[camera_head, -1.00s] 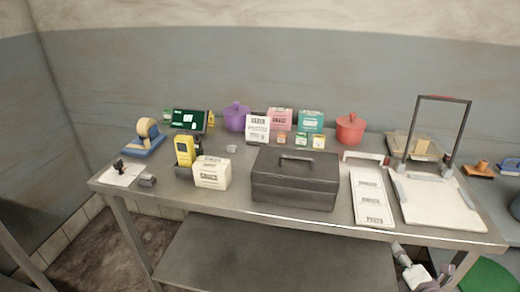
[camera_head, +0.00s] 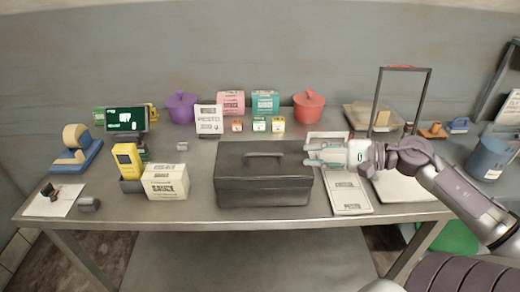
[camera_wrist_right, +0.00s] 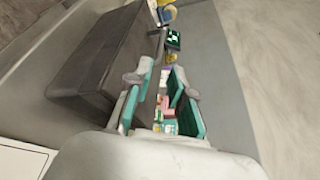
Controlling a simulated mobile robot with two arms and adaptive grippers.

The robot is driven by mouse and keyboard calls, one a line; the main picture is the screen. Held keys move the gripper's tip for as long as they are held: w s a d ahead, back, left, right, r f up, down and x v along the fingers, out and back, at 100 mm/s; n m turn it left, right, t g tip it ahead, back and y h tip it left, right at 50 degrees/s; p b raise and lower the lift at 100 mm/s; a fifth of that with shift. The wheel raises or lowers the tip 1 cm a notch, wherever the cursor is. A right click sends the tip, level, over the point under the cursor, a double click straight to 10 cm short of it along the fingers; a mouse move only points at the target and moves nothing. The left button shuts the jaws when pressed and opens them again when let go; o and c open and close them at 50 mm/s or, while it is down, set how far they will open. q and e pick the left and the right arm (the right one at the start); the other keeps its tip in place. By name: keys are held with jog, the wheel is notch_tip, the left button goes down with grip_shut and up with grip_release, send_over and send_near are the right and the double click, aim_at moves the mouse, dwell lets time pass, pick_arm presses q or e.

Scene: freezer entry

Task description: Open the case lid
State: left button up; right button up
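The dark grey case (camera_head: 262,188) sits on the metal table with its lid (camera_head: 240,163) closed and a handle (camera_head: 264,155) on top. My right gripper (camera_head: 308,153) is at the right end of the case, at about lid height, with its fingers pointing left. In the right wrist view its two teal-padded fingers (camera_wrist_right: 162,103) are spread apart with nothing held between them. The case (camera_wrist_right: 105,55) lies beside them in that view. I cannot tell whether a finger touches the lid. My left gripper is not in view.
A cream box (camera_head: 165,182) and yellow device (camera_head: 127,160) stand left of the case. Small boxes (camera_head: 259,125), a purple pot (camera_head: 181,107) and a red pot (camera_head: 308,107) stand behind. A white printed sheet (camera_head: 347,195) and a tall frame (camera_head: 402,70) are on the right.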

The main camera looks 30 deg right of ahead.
aim_at(268, 154)
jog(key=x, duration=0.4)
jog(key=shift+w+a+p, duration=0.1)
jog(key=shift+a+p, duration=0.2)
jog(key=shift+a, duration=0.1)
jog(key=x, duration=0.5)
jog(key=shift+w+d, duration=0.1)
jog(key=shift+w+a, duration=0.25)
jog(key=shift+w, duration=0.05)
jog(key=shift+w+a+f, duration=0.1)
jog(key=shift+w+a, duration=0.15)
jog(key=shift+w, duration=0.05)
jog(key=shift+w+a+f+p, duration=0.2)
jog(key=shift+w+a+p, duration=0.05)
jog(key=shift+w+p, duration=0.05)
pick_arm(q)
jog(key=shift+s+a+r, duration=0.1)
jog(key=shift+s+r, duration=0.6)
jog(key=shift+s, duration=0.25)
pick_arm(e)
jog(key=shift+a, duration=0.1)
grip_shut()
